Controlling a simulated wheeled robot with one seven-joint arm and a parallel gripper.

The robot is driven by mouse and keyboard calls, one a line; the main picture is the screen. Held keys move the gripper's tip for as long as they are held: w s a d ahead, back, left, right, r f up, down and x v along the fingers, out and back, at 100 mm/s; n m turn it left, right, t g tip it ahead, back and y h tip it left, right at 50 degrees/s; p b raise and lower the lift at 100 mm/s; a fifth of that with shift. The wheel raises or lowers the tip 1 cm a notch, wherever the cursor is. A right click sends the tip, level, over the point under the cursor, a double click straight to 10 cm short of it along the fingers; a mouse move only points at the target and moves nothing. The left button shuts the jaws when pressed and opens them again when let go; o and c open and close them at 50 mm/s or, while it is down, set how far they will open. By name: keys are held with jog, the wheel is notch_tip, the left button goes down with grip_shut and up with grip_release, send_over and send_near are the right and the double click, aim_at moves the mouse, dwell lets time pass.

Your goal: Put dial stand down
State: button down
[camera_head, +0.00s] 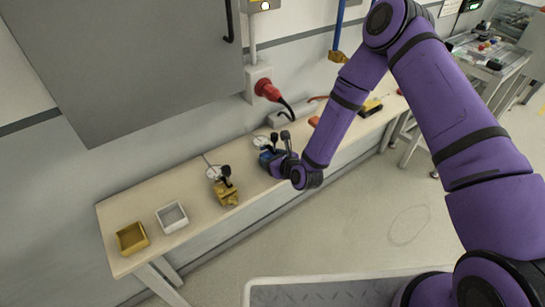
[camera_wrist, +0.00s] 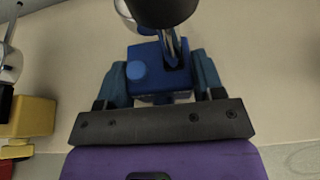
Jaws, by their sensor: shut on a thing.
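The dial stand in my hold has a blue block base (camera_wrist: 158,68), a metal post and a black knob (camera_wrist: 160,10). In the head view its blue base (camera_head: 265,158) is mostly hidden by my gripper (camera_head: 270,160), beside a round dial (camera_head: 260,141). In the wrist view my gripper (camera_wrist: 162,82) is shut on the blue base, one finger on each side. The stand is over or on the bench (camera_head: 185,190); I cannot tell whether it touches. A second, yellow dial stand (camera_head: 226,192) stands to the left; it also shows in the wrist view (camera_wrist: 30,116).
A yellow bin (camera_head: 120,226) and a white bin (camera_head: 185,218) sit at the bench's left end. A red plug (camera_head: 268,89) with a black cable is on the wall behind. A yellow and black item (camera_head: 371,107) lies farther right.

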jog(key=shift+f, duration=0.1)
jog(key=shift+c, duration=1.2)
grip_release()
jog(key=v, duration=1.2)
jog(key=d+r+n+g+h, duration=0.1)
jog(key=d+r+n+h, duration=0.1)
jog(key=d+r+n, duration=0.35)
jog(key=d+r+n+g+h, duration=0.1)
jog(key=d+r+n+h, duration=0.15)
jog(key=r+n, duration=0.65)
jog(key=d+r+n+g+h, duration=0.1)
jog(key=d+r+n, duration=0.35)
jog(key=r, duration=0.55)
jog(key=s+d+r+n+g+h, duration=0.1)
jog(key=s+d+r+n, duration=0.3)
jog(key=s+r, duration=0.5)
jog(key=s+d+r+n+g+h, duration=0.1)
jog(key=s+d+r+n+g, duration=0.1)
jog(key=s+d+r+n, duration=0.3)
jog(key=s+r+n, duration=0.1)
jog(key=s+r, duration=0.3)
jog(key=s, duration=0.6)
jog(key=shift+d+r, duration=0.15)
jog(key=shift+d, duration=0.15)
